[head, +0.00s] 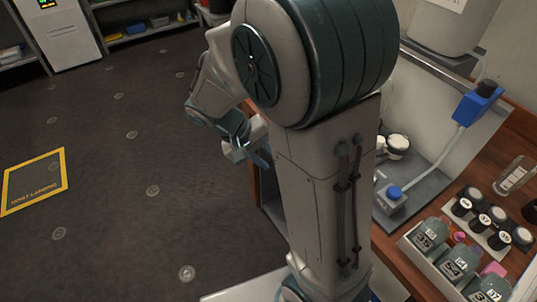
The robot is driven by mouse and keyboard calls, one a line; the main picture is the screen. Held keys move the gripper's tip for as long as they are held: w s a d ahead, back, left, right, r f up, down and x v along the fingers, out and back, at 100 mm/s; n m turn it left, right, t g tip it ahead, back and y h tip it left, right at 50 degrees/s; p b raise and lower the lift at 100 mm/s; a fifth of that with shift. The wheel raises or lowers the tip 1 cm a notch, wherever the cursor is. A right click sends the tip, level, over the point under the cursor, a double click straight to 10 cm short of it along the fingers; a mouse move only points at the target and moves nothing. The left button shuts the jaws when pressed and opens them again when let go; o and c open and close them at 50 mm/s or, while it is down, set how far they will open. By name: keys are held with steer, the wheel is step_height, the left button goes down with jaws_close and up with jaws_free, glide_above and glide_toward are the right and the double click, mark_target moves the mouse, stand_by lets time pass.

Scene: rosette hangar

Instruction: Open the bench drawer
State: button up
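The bench (392,262) has a wooden top and stands on the right in the head view. A small part of its dark front (270,205) shows left of my arm. I cannot make out the drawer or its handle; my own arm covers most of the bench front. My gripper (250,156) hangs in front of the bench's far left part, pointing down. It is small and partly overlapped by my wrist, so I cannot tell whether its fingers are apart or touch anything.
On the bench are a grey tray with a blue button (394,192), a blue-topped dispenser (478,102), numbered grey jars (430,235), black-capped vials (484,222) and a clear glass (514,174). A yellow-framed floor mark (34,181) lies left. The floor there is clear.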

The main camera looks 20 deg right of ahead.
steer(key=w+a+f+n+t+h+b, duration=0.15)
steer(key=w+f+h+b, duration=0.35)
steer(key=f, duration=0.5)
steer(key=w+a+f+n+t+h+b, duration=0.1)
steer(key=w+a+f+t+h+b, duration=0.2)
steer(key=w+f, duration=0.5)
steer(key=shift+h, duration=0.5)
steer(key=x, duration=0.4)
steer(key=f+p+x, duration=0.1)
steer(key=x, duration=0.8)
steer(key=shift+s+d+f+p, duration=0.15)
steer(key=shift+s+f+p, duration=0.05)
steer(key=shift+f+p, duration=0.1)
jaws_close()
